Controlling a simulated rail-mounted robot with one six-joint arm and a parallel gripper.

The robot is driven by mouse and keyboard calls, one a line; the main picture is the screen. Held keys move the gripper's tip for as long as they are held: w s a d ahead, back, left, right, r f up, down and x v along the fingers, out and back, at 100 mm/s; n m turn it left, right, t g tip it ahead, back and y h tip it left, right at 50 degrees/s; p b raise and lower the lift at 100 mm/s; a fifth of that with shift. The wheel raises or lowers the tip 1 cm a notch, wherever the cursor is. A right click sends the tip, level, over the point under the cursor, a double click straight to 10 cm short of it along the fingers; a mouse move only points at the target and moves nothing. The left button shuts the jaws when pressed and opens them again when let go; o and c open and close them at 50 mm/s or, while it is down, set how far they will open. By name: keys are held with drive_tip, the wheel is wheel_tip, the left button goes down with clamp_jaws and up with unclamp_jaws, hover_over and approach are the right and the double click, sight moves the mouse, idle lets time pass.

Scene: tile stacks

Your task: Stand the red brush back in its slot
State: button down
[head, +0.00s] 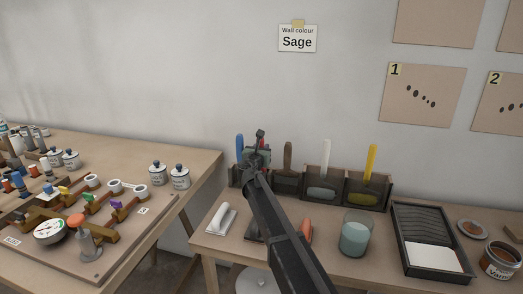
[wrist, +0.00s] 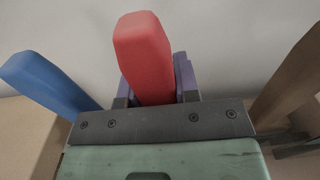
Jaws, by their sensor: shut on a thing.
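The red brush's handle (wrist: 145,60) stands up between the finger pads of my gripper (wrist: 158,85) in the wrist view, slightly tilted. In the head view only a small red bit of the brush (head: 262,132) shows above my gripper (head: 258,155); its lower part is hidden. My gripper is shut on the handle and is over the dark slotted holder (head: 285,186), between the blue brush (head: 240,147) and the brown brush (head: 288,155). My arm hides the slot there, so I cannot tell whether the brush is inside it.
A white-handled brush (head: 326,155) and a yellow-handled brush (head: 371,160) stand in compartments to the right. A cluttered table (head: 190,150) is at left.

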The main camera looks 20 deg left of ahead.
drive_tip(key=shift+f, duration=0.3)
drive_tip(key=c, duration=0.8)
unclamp_jaws()
drive_tip(key=s, duration=0.7)
drive_tip(key=s+d, duration=0.1)
drive_tip(key=s, duration=0.2)
drive_tip(key=shift+s+r, duration=0.1)
drive_tip(key=shift+s, duration=0.25)
